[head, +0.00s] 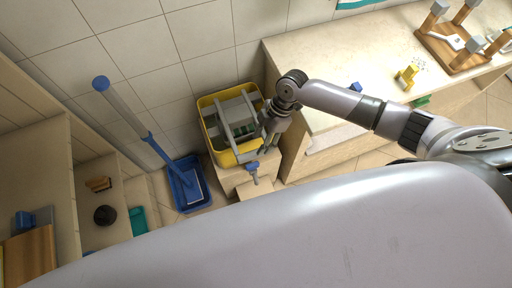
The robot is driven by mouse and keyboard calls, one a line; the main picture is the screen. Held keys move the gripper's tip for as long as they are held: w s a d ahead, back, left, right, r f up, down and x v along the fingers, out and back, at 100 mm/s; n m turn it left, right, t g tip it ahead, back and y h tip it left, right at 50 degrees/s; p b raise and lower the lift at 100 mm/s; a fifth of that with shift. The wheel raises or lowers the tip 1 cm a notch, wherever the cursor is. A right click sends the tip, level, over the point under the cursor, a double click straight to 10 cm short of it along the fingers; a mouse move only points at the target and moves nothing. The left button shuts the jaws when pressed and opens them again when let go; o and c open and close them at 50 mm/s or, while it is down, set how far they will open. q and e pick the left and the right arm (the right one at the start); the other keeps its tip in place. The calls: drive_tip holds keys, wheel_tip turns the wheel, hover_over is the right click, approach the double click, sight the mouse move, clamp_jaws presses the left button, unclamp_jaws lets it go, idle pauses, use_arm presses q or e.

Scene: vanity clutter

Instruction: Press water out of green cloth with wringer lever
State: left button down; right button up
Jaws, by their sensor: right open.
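A yellow bucket (207,127) stands against the tiled wall, on a low wooden stand. A grey wringer (232,107) with bars sits in its top. Dark green material, perhaps the green cloth, shows inside the wringer between the bars; it is mostly hidden. Which bar is the lever I cannot tell clearly. My right gripper (269,140) points down at the bucket's right rim, close to the wringer. It is open, with nothing seen between its fingers. Whether it touches the wringer I cannot tell. My left gripper is not in view.
A blue tray (187,186) with a blue-handled mop (148,138) stands left of the bucket. A blue-and-grey item (252,169) is in front of it. A pale counter (345,58) at right holds a yellow item (408,74) and a wooden rack (447,52). Shelves line the left.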

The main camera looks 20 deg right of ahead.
sight(255, 152)
drive_tip(key=x, duration=0.5)
drive_tip(key=shift+a+f, duration=0.1)
drive_tip(key=shift+f, duration=0.2)
drive_tip(key=shift+c, duration=0.4)
clamp_jaws()
